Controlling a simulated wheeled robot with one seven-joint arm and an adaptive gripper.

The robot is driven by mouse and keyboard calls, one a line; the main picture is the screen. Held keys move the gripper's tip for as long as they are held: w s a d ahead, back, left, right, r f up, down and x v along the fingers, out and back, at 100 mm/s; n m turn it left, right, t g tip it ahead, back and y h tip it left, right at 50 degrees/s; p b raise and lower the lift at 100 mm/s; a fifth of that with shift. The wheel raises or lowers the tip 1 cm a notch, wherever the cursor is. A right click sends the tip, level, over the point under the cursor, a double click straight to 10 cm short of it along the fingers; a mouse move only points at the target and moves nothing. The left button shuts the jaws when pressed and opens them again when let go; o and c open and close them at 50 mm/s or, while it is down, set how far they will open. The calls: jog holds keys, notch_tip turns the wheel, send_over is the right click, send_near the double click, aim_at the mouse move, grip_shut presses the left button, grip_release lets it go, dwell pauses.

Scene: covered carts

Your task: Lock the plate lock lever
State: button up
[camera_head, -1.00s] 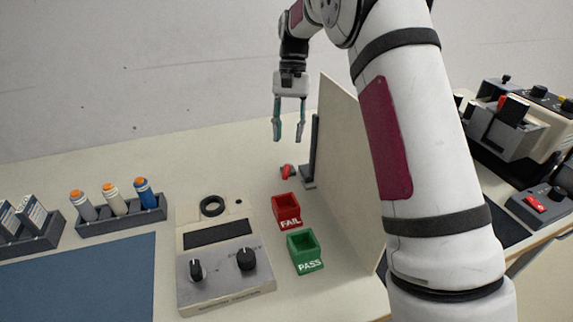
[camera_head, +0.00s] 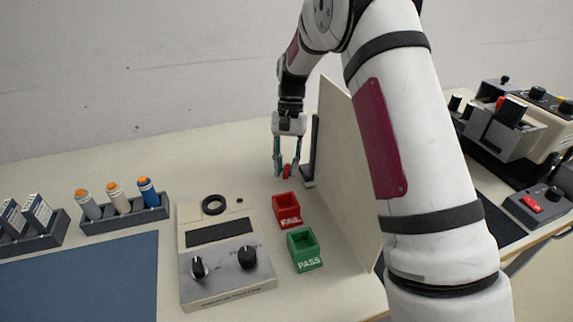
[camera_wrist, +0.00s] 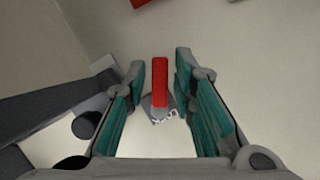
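The plate lock lever is a small red lever (camera_head: 287,171) on a grey base, beside the foot of the upright panel in the head view. In the wrist view the red lever (camera_wrist: 160,82) stands between my fingers, and its grey base (camera_wrist: 160,110) carries a white label that I cannot read clearly. My gripper (camera_head: 287,173) points down over the lever. In the wrist view my gripper (camera_wrist: 158,75) is open, with one teal-padded finger on each side of the lever and a gap on both sides.
A beige upright panel (camera_head: 345,165) with a dark post (camera_head: 314,150) stands close right of my gripper. The red FAIL bin (camera_head: 287,220) and green PASS bin (camera_head: 304,262) are nearer the front. A knobbed tester (camera_head: 225,275) stands left of them. The table behind is clear.

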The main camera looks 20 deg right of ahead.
aim_at(289, 165)
grip_shut()
jog(key=shift+s+d+n+h+b, duration=0.1)
jog(key=shift+d+n+h+b, duration=0.2)
jog(key=shift+n, duration=0.65)
jog(key=shift+d+n+h+b, duration=0.1)
jog(key=shift+d+n+h, duration=0.25)
jog(key=shift+n, duration=0.65)
jog(key=shift+s+d+n+h+b, duration=0.15)
jog(key=shift+n+h, duration=0.3)
jog(key=shift+n, duration=0.5)
jog(key=shift+w+r, duration=0.1)
jog(key=shift+o, duration=2.4)
grip_release()
jog(key=shift+v, duration=3.95)
